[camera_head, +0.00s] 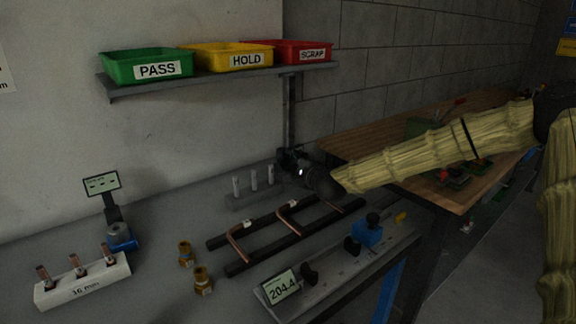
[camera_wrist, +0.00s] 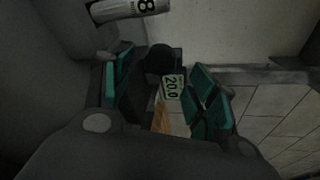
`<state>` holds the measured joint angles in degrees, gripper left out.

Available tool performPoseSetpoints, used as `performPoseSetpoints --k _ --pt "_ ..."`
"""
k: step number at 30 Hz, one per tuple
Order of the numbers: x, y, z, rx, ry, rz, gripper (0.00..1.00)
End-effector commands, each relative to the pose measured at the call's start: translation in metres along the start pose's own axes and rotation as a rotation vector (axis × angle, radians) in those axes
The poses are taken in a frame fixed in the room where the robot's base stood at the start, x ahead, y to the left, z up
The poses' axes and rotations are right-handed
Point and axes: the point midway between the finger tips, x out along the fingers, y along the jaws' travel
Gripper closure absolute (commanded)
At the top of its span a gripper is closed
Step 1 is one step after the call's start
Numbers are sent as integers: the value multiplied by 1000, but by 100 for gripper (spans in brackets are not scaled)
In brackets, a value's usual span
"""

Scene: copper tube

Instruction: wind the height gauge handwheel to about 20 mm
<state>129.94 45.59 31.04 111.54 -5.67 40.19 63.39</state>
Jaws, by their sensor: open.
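In the wrist view a small pale display (camera_wrist: 172,88) reads 20.0, turned on its side. A round black knob (camera_wrist: 158,58), apparently the height gauge handwheel, sits just beside it. My gripper (camera_wrist: 158,84) is open, with its teal finger pads on either side of the knob and display. I cannot tell whether a pad touches the knob. In the head view my gripper (camera_head: 305,172) is at the back of the bench, below the shelf, dark and small. A dark upright post (camera_head: 291,115) rises behind it. The gauge is mostly hidden there by my gripper.
Green, yellow and red bins (camera_head: 228,57) stand on the wall shelf (camera_head: 220,77) above. Upright pins in a rack (camera_head: 240,200) stand left of my gripper. Copper tubes (camera_head: 240,243) lie on black rails in front. A measuring fixture (camera_head: 330,267) showing 204.4 is nearer.

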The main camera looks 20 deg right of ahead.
Motion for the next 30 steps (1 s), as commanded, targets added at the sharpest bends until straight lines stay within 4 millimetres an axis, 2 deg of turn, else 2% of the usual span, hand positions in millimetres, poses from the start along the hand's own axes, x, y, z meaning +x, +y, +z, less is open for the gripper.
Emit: performPoseSetpoints --k 3,9,15,21,30 --pt "-24 -1 1 2 -2 -1 42" --pt "-59 -1 0 4 0 -1 42" --pt "-80 0 0 2 -1 0 42" --pt "-88 0 0 0 0 0 42" --pt "-88 0 0 0 0 0 42"
